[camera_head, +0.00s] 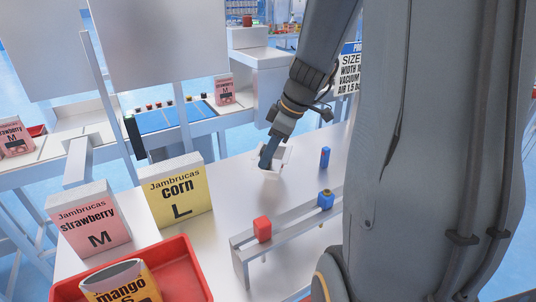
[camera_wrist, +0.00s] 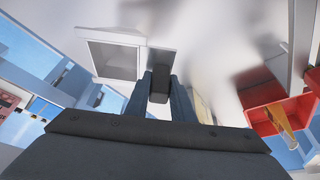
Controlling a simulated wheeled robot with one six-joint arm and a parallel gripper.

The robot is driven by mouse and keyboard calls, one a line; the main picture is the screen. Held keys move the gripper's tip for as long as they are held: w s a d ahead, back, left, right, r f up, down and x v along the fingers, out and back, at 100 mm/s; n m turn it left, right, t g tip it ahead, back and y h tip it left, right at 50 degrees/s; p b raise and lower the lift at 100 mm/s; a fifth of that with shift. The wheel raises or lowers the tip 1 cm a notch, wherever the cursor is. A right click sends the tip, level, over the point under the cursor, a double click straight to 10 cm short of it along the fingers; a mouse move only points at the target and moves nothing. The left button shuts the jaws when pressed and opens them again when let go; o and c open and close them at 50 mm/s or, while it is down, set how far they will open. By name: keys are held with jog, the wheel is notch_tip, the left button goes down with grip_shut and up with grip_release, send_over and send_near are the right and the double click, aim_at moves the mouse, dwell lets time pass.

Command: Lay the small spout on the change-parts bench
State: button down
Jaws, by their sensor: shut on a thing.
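My gripper (camera_head: 266,158) points down over the pale bench (camera_head: 225,195). The spout (camera_head: 286,157), a pale square-mouthed piece, is at its fingertips. In the wrist view my gripper (camera_wrist: 161,84) has its two fingers closed on a dark tab of the spout. The spout's open square mouth (camera_wrist: 114,57) shows to the left of the fingers there. The spout is at or just above the bench top; I cannot tell whether it touches. My fingers hide part of it in the head view.
A grey rail (camera_head: 285,230) carries a red block (camera_head: 262,229) and a blue block (camera_head: 326,199). Another blue piece (camera_head: 325,157) stands behind it. Bench between is clear.

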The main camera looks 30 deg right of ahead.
jog(key=c, duration=1.5)
grip_release()
jog(key=shift+f, duration=0.1)
jog(key=shift+c, duration=0.2)
jog(key=shift+r, duration=0.3)
jog(key=b+v, duration=0.1)
jog(key=v, duration=1)
jog(key=shift+d+r+b, duration=0.2)
jog(key=shift+r+b, duration=0.15)
jog(key=shift+b, duration=0.05)
jog(key=shift+s, duration=0.2)
